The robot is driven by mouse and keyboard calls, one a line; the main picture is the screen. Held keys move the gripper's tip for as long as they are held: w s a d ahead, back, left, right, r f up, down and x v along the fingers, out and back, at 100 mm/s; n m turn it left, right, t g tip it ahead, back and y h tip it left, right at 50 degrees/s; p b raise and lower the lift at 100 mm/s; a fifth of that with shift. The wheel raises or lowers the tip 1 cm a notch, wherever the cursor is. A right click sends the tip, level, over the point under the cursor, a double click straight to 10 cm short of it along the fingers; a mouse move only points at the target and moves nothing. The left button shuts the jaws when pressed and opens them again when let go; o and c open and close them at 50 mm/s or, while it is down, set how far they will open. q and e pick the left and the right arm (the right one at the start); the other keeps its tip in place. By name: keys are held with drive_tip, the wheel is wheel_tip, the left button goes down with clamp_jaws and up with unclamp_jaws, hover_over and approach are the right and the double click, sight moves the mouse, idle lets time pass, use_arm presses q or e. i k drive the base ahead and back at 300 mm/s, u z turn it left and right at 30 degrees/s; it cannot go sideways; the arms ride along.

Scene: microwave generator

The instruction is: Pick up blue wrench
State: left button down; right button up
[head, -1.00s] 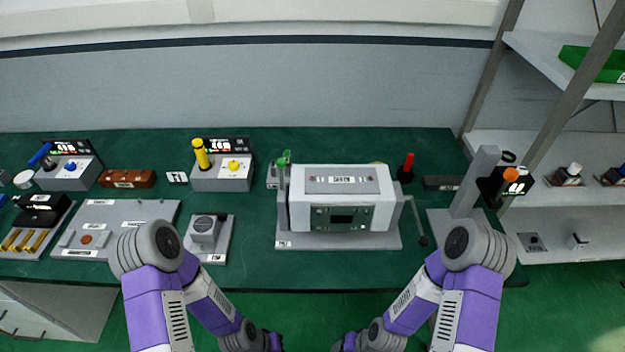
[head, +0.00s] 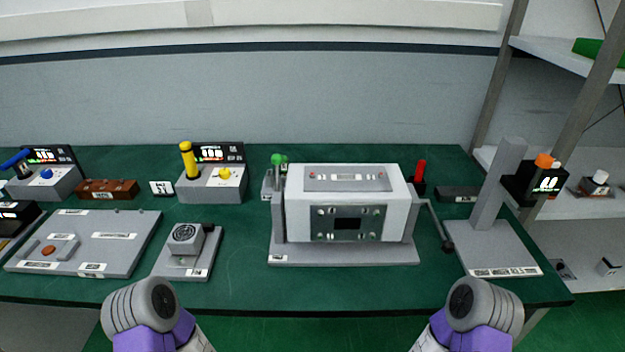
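A blue-handled tool (head: 15,160), which looks like the blue wrench, stands at the far left of the table in the head view. Its blue bar lies slanted across a dark shaft, close to the left picture edge. It is at the left side of a grey box (head: 48,183) with a blue knob and a lit display behind. I cannot tell how its lower end is seated. Both my grippers are out of view; only upper parts of my arms show at the bottom edge.
The green table (head: 330,292) bears a grey plate (head: 120,255), a small grey device (head: 187,240), a yellow-handled tool (head: 188,160), a white generator box (head: 350,205) and a red-handled piece (head: 420,173). A grey stand (head: 500,250) and shelves are at right. The table's front strip is clear.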

sight(20, 167)
drive_tip(key=k, duration=1.3)
drive_tip(key=u, duration=0.25)
drive_tip(key=i, duration=0.75)
drive_tip(key=u, duration=1)
drive_tip(key=i, duration=0.25)
drive_tip(key=u, duration=0.25)
